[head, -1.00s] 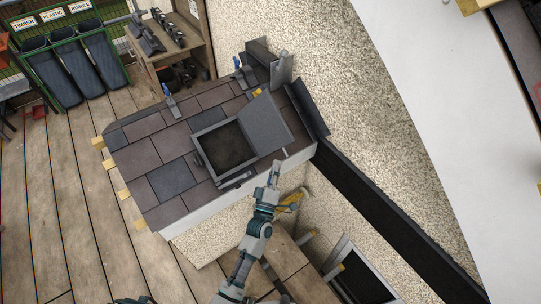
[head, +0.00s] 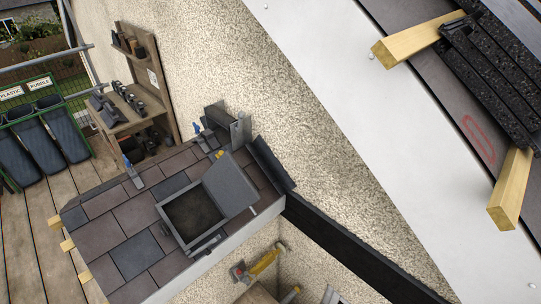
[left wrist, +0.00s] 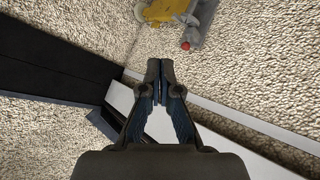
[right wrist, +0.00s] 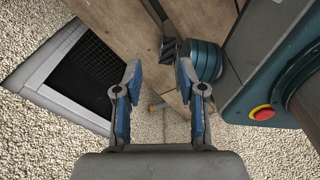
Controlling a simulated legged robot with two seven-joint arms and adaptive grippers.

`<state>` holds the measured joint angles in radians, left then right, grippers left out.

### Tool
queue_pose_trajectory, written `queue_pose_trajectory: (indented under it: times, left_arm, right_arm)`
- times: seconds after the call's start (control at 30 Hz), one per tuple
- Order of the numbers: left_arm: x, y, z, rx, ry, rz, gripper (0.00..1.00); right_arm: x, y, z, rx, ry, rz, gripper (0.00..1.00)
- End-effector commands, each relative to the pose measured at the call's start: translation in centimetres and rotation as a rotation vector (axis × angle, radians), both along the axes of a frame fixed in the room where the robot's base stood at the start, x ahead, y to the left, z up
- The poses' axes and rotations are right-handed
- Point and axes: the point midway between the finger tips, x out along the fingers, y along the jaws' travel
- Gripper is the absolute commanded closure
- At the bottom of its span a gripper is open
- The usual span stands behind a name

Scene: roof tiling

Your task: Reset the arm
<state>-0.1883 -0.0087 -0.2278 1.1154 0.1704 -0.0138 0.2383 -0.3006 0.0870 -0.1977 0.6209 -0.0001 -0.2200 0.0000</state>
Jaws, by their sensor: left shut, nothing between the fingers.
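Neither of my arms shows in the head view. In the left wrist view my left gripper (left wrist: 160,72) is shut and empty, its fingertips together in front of a white board and a pebbledash wall. In the right wrist view my right gripper (right wrist: 160,74) is open, its blue-padded fingers apart with nothing seen held between them. Wooden boards lie behind it.
The small tiled roof (head: 137,219) with its open skylight (head: 196,214) is at lower left. A yellow tool (head: 264,262) is below it, near the pebbledash wall (head: 290,130). Timber ends (head: 510,190) jut out at right. A framed dark opening (right wrist: 80,68) is left of my right gripper.

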Motion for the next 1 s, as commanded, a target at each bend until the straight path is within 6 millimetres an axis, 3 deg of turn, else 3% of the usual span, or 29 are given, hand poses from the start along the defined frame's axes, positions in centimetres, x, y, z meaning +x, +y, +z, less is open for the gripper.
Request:
queue_pose_trajectory:
  times: [0.03,0.2,0.3,0.4,0.5,0.67,1.0]
  left_arm:
    - [-3.1,1.4,-3.0,0.055,0.078,-0.029,1.00]
    - [-14.4,5.9,-10.9,0.224,0.338,-0.150,1.00]
    - [-21.2,8.5,-13.9,0.306,0.480,-0.224,1.00]
    - [-26.9,10.4,-15.7,0.368,0.597,-0.289,1.00]
    - [-31.1,11.7,-16.5,0.409,0.680,-0.336,1.00]
    - [-33.9,12.6,-16.8,0.439,0.738,-0.368,1.00]
    - [-34.0,12.8,-16.9,0.435,0.740,-0.372,1.00]
  right_arm:
    - [0.1,-0.4,0.0,-0.005,0.000,0.000,0.60]
    - [0.1,-1.1,0.0,-0.013,-0.001,0.000,0.60]
    - [0.1,-0.5,0.0,-0.006,0.000,-0.002,0.60]
    - [0.0,0.7,0.0,0.008,0.001,-0.002,0.60]
    - [0.0,1.8,0.0,0.021,0.000,-0.001,0.60]
    - [0.0,2.1,0.0,0.024,0.000,0.002,0.60]
    - [0.1,-0.7,0.0,-0.008,-0.001,0.000,0.60]
